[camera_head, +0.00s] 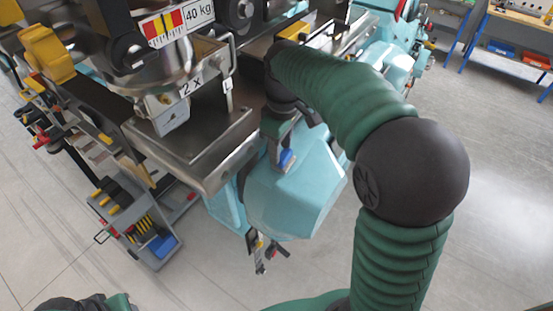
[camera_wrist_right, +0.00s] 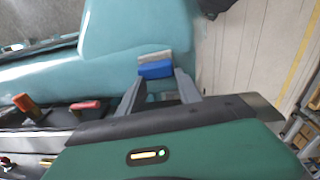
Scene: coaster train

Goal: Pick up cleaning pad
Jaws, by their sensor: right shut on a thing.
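The cleaning pad (camera_wrist_right: 155,69) is a small blue block with a grey layer (camera_wrist_right: 155,56) on its far side. My right gripper (camera_wrist_right: 157,82) is shut on it, with one grey finger at each side of the blue part. In the head view the pad (camera_head: 287,159) is a small blue patch at the tip of my right gripper (camera_head: 284,147), in front of the light-blue train body (camera_head: 300,195). I cannot tell whether the pad touches that body. My left gripper is not in view.
A metal tray edge (camera_head: 205,170) with a "2 x" bracket lies left of my right gripper. A grey tool cart (camera_head: 155,245) stands lower left. A workbench (camera_head: 525,60) is far right. Open floor (camera_head: 490,200) lies right of my arm.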

